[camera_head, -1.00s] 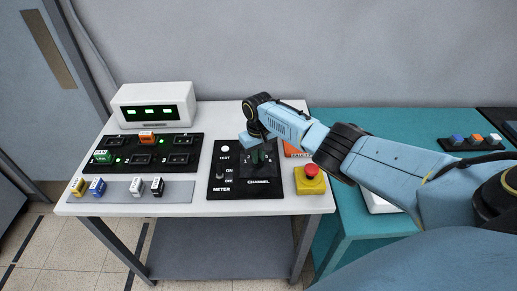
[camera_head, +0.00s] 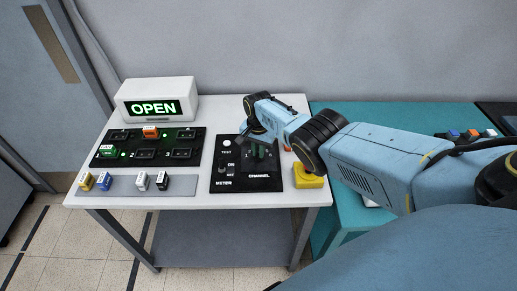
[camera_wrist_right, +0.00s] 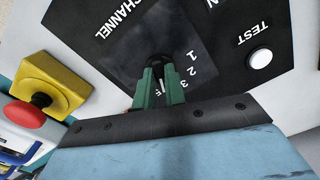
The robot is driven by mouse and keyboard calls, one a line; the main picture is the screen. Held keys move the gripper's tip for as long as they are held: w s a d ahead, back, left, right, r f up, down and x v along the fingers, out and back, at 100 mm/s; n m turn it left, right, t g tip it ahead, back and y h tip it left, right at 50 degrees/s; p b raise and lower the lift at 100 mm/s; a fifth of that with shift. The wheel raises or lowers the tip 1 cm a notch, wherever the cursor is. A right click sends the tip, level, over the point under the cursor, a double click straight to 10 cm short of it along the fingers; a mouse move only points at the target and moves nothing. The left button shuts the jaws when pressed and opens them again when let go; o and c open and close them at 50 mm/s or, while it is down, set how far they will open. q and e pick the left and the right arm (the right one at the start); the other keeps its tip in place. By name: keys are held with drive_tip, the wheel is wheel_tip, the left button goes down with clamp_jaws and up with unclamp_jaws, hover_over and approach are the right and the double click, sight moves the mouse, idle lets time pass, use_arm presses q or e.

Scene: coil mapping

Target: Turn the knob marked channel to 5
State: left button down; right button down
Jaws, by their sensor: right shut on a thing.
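The black control panel (camera_head: 232,181) marked CHANNEL, TEST and METER lies on the white table. The channel knob (camera_wrist_right: 158,62) is dark and round in the right wrist view, with the numbers 1, 2 and 3 beside it. My right gripper (camera_wrist_right: 160,84) has green fingers on either side of the knob and is shut on it. A white mark shows between the fingers, but I cannot tell which number the knob points to. In the head view the right gripper (camera_head: 258,157) and arm hide the knob. My left gripper is not in view.
A yellow box with a red button (camera_wrist_right: 25,114) stands close beside the panel, next to my arm. A white display (camera_head: 155,103) reads OPEN. A black socket board (camera_head: 120,161) and several coloured blocks (camera_head: 141,181) lie at the left. A teal table (camera_head: 335,222) stands at right.

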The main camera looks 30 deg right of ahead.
drive_tip(key=shift+m, duration=1.8)
drive_tip(key=shift+w, duration=0.1)
drive_tip(key=c, duration=1.5)
unclamp_jaws()
drive_tip(key=shift+o, duration=0.2)
wheel_tip(320, 180, up, 13)
drive_tip(key=p, duration=0.7)
drive_tip(key=shift+r, duration=0.2)
